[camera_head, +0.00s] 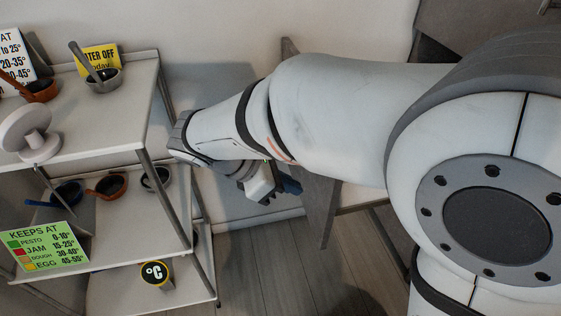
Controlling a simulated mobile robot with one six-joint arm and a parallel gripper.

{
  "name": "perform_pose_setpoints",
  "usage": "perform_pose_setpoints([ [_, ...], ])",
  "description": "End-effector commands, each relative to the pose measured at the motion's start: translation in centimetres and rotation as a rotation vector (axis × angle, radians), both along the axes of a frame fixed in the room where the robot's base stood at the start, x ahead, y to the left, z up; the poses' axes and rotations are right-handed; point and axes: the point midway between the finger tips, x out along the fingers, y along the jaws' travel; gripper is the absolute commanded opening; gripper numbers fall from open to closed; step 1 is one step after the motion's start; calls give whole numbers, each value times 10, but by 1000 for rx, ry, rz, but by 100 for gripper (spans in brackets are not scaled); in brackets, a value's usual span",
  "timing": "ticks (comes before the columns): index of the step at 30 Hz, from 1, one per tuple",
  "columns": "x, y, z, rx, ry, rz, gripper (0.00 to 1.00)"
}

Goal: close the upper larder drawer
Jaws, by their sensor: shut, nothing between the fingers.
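My arm reaches across the view from the right, with my gripper (283,190) low in the middle, pointing down and to the right. It is shut and empty. A grey upright panel (322,205) stands just right of the gripper, largely hidden behind my arm. I cannot tell whether it belongs to the larder or to a drawer, or whether the gripper touches it. No upper larder drawer can be made out clearly. A dark grey surface (440,30) shows at the top right, partly covered by my arm.
On the left, a white shelf unit (125,125) holds several small bowls, a yellow sign (98,58), a green temperature sign (48,248) and a black-and-yellow °C object (155,272). Wooden floor (265,265) is open between shelf and panel.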

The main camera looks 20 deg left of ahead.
Motion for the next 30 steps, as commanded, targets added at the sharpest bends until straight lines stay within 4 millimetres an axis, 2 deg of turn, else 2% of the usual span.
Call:
perform_pose_setpoints([
  [1, 4, -7, -12, 0, -1, -2, 0],
  [2, 6, -10, -16, 0, -1, -2, 0],
  [6, 17, -29, -13, 3, -3, -2, 0],
  [10, 23, -38, -12, 2, -1, -1, 0],
  [21, 25, -42, -9, 0, 0, 3, 0],
  [22, 23, -36, -10, 0, 0, 14, 0],
  [30, 27, -45, -8, 0, 0, 20, 0],
])
